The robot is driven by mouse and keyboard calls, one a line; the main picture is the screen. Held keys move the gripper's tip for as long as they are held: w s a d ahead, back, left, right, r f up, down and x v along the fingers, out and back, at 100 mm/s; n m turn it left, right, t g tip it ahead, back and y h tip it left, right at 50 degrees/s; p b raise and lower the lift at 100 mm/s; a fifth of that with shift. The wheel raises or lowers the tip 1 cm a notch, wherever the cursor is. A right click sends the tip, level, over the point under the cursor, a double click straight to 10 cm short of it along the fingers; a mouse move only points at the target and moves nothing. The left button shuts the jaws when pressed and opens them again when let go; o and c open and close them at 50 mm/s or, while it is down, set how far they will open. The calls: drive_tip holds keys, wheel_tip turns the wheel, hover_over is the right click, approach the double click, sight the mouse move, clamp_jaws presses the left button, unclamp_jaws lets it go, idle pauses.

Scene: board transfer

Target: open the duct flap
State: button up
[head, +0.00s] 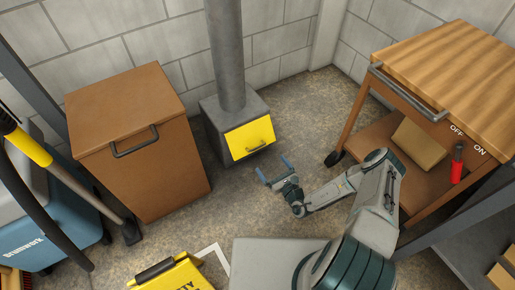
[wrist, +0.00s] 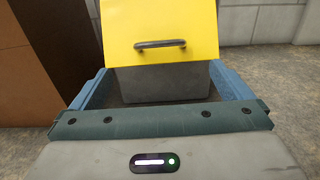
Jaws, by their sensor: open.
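The duct flap (head: 249,138) is a yellow panel on the front of a grey duct box (head: 212,122), with a dark bar handle near its lower edge. In the wrist view the flap (wrist: 160,22) fills the top middle, with its handle (wrist: 160,44) level and in full view. The flap's lower edge stands out a little from the grey box below it. My gripper (head: 273,170) is in front of the box, a little below and right of the flap in the head view. Its blue fingers are spread wide and empty, apart from the handle.
A brown cabinet (head: 140,150) with a handle stands left of the duct. A wooden cart (head: 455,65) with a box and a red-handled switch stands at the right. A yellow sign (head: 170,275) and a blue bin (head: 60,232) are nearer.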

sight(258, 147)
drive_tip(key=b+x, duration=0.4)
drive_tip(key=x, duration=0.7)
drive_tip(key=shift+w+a, duration=0.25)
drive_tip(key=shift+w, duration=0.05)
